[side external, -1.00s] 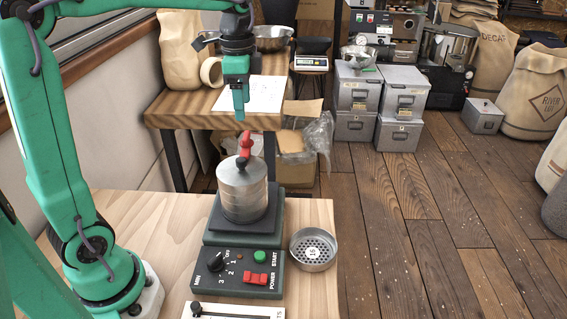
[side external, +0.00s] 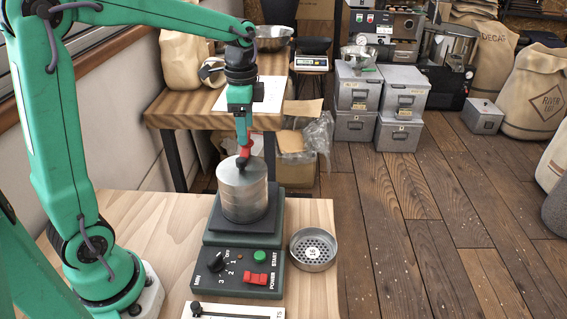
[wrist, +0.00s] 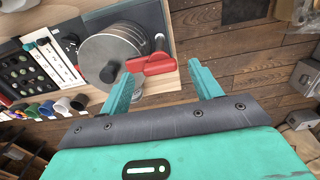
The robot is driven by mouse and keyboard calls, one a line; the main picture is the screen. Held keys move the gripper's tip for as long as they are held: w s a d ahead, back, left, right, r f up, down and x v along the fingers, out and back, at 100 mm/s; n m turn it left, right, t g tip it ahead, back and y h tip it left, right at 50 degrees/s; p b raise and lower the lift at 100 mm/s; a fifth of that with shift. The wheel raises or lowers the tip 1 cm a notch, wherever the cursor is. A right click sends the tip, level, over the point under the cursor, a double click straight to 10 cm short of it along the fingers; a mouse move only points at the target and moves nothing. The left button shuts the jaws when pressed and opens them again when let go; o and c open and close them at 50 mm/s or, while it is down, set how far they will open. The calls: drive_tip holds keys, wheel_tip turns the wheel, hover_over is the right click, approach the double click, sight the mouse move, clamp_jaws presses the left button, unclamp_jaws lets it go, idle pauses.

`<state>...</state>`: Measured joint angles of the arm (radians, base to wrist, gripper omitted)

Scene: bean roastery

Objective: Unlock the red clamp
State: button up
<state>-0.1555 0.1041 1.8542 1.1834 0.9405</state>
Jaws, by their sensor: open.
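The red clamp (side external: 245,149) shows at the top of a grey metal cylinder (side external: 243,197) on the dark green machine (side external: 243,272). My gripper (side external: 243,138) is right over the clamp from above and hides part of it in the side view. In the wrist view the red clamp (wrist: 152,64) lies between the tips of my open gripper (wrist: 160,76), beside the round lid and black knob of the cylinder (wrist: 108,60). I cannot tell whether the jaws touch the clamp.
A perforated metal cup (side external: 313,250) stands right of the machine, on the pale wooden table (side external: 150,230). The machine's front has a dial, a green button and a red switch (side external: 256,279). A wooden bench (side external: 185,109) is behind.

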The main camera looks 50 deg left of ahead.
drive_tip(key=shift+f, duration=0.85)
